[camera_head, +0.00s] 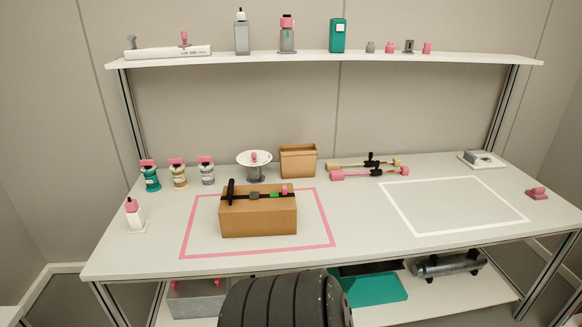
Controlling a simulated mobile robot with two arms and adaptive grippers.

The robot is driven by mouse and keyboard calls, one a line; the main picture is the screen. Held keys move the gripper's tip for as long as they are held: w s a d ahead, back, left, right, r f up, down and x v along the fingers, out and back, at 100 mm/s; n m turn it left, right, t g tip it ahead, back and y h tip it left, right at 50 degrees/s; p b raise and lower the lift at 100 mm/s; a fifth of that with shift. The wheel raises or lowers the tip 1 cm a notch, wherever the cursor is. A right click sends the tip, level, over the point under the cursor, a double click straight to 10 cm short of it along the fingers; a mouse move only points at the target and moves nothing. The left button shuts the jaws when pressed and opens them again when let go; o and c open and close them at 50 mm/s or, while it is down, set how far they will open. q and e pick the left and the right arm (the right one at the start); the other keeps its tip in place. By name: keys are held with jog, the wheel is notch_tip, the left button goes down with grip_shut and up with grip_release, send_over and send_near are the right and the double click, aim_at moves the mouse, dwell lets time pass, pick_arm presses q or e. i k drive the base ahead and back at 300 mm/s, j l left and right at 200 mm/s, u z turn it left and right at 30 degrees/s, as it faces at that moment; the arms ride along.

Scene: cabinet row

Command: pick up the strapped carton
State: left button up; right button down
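The strapped carton (258,219) is a brown box standing on the white table, inside the pink outlined rectangle (326,222) at left of centre. A dark strap (268,196) runs along its top, with a black upright piece at the left end, a grey block near the middle, and green and pink parts toward the right. The carton's back and underside are hidden. Neither of my grippers shows in the head view, and nothing is seen touching the carton.
Several pink-topped jars (179,176), a white dish on a stand (254,160) and an open brown bin (298,161) stand behind the carton. A white bottle (134,214) is at left. The white outlined rectangle (450,204) at right is empty. A loaded shelf (330,61) hangs above.

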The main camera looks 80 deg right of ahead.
aim_at(245, 211)
jog(key=z, duration=2.5)
